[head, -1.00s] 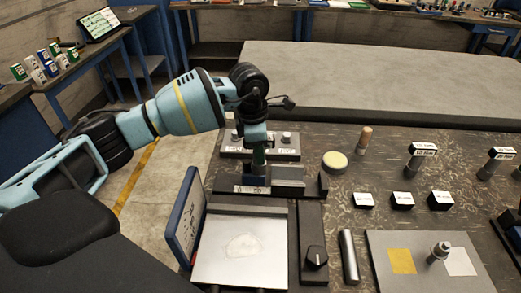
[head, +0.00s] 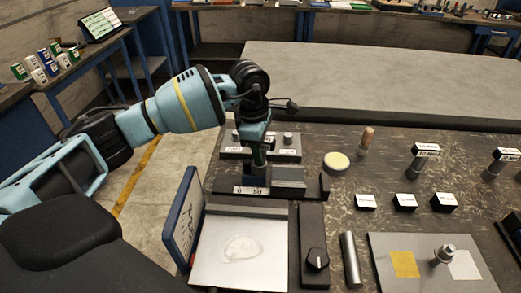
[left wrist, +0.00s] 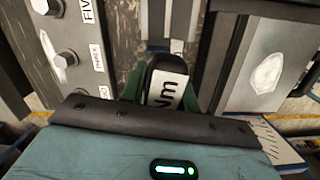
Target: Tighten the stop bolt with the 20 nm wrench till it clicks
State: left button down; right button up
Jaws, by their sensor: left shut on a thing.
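My left gripper (head: 256,145) points down over the fixture at the back left of the dark bench. It is shut on a dark tool with a white label, and the jaws hide much of it. In the left wrist view the label (left wrist: 165,88) shows upside-down letters that look like "NM", but the number cannot be read. Round metal knobs or bolt heads with white tags (left wrist: 67,59) stand on a strip beside it. I cannot tell which is the stop bolt. Two upright tools with labels, (head: 420,160) and (head: 500,163), stand at the right. My right gripper is not in view.
In front are a pale plate (head: 240,250), a blue-edged panel (head: 184,215) and a knob box (head: 316,258). Labelled blocks (head: 404,202), a round tin (head: 336,162) and a grey mat (head: 400,240) lie to the right.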

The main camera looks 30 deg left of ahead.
pick_arm(q)
jog(key=shift+r, duration=0.1)
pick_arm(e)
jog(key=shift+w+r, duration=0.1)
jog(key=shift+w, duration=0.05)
pick_arm(q)
jog(key=shift+n, duration=0.5)
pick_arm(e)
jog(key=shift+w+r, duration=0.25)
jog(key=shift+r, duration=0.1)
pick_arm(q)
jog(key=shift+p, duration=0.3)
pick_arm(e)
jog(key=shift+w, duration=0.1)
